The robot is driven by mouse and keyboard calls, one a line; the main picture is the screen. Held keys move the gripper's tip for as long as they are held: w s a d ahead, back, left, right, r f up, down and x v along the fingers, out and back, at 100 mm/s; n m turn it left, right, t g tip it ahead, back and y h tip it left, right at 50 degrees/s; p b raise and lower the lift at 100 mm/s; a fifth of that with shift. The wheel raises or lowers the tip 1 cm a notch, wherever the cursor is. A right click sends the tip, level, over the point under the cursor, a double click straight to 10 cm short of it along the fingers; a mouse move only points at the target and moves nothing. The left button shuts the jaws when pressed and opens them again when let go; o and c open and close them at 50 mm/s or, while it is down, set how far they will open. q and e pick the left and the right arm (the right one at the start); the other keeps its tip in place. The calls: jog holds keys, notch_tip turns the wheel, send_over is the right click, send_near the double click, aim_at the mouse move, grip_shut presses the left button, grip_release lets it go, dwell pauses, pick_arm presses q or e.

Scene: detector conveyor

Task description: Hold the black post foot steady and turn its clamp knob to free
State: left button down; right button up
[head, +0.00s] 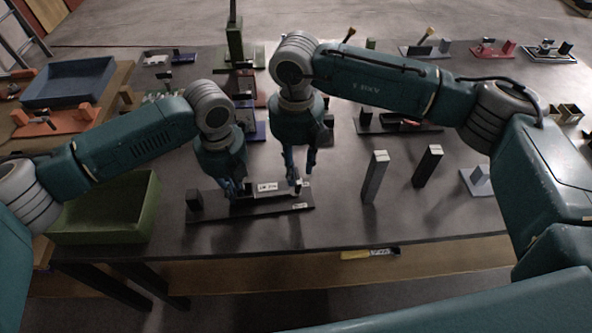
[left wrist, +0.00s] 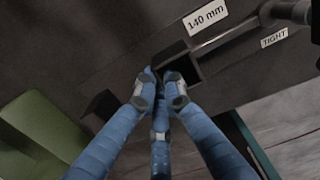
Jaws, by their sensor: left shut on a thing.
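The black post foot (head: 225,216) lies on the dark table in front of me, a long flat base with a raised part and a white label reading "140 mm" (left wrist: 207,16). A smaller label reads "TIGHT" (left wrist: 274,38). My left gripper (head: 238,192) is down at the foot's raised part. In the left wrist view its blue fingers (left wrist: 160,90) are closed around a dark part of the foot. My right gripper (head: 296,185) points down at the foot's right end. The clamp knob is not clearly seen there, and the fingers' grip cannot be made out.
A green tray (head: 108,236) stands left of the foot. A grey post (head: 375,177) and a black post (head: 427,166) stand to the right, with a pale block on a plate (head: 480,181) beyond. Several coloured fixtures line the back. The table's front edge is close to the foot.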

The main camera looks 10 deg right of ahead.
jog(key=shift+f, duration=1.1)
grip_shut()
jog(key=shift+n, duration=0.4)
jog(key=n, duration=0.3)
jog(key=shift+s+n, duration=0.1)
jog(key=shift+n, duration=2.3)
